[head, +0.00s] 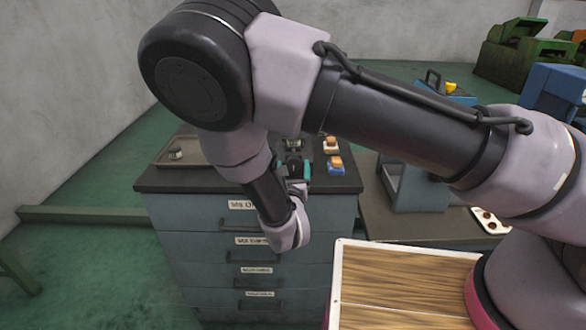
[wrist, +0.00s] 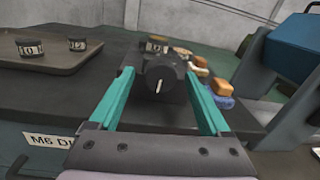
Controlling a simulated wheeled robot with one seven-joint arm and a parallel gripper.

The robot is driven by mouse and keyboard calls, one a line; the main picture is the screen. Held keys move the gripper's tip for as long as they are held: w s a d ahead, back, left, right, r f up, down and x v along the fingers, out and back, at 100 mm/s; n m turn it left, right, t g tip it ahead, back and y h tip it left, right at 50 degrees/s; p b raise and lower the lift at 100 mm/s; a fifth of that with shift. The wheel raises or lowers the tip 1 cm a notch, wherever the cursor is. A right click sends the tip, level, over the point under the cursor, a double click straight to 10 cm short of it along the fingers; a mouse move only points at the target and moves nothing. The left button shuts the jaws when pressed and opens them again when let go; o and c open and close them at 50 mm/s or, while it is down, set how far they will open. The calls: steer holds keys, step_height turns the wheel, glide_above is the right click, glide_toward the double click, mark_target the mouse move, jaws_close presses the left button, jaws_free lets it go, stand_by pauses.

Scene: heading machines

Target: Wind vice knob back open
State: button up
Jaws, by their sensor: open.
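The vice knob (wrist: 165,72) is a dark round knob with a short white mark on its face. In the wrist view the mark stands nearly upright, below the knob's centre. My gripper (wrist: 160,76) is open, with one teal finger left of the knob and one right of it. A gap shows on both sides, and I cannot tell how far the fingertips reach past it. In the head view my gripper (head: 293,169) is at the dark vice on the cabinet top; my arm hides part of this area. The vice jaws are not clear.
The vice is on a dark-topped drawer cabinet (head: 182,211). A tray (head: 165,162) with dark round pieces lies at left. Orange-topped blocks (head: 335,163) sit just right of my gripper. A grey stand (head: 414,188) is farther right, and a wood-topped surface (head: 400,285) is in front.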

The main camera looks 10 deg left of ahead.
jaws_close()
steer(key=shift+n, duration=0.4)
steer(key=n, duration=0.8)
steer(key=shift+f+n+t, duration=0.1)
steer(key=shift+n+t, duration=0.2)
steer(key=n, duration=0.5)
steer(key=shift+n+y, duration=0.4)
steer(key=shift+d+n+y, duration=0.1)
steer(key=shift+n+y, duration=0.2)
steer(key=shift+n, duration=2.1)
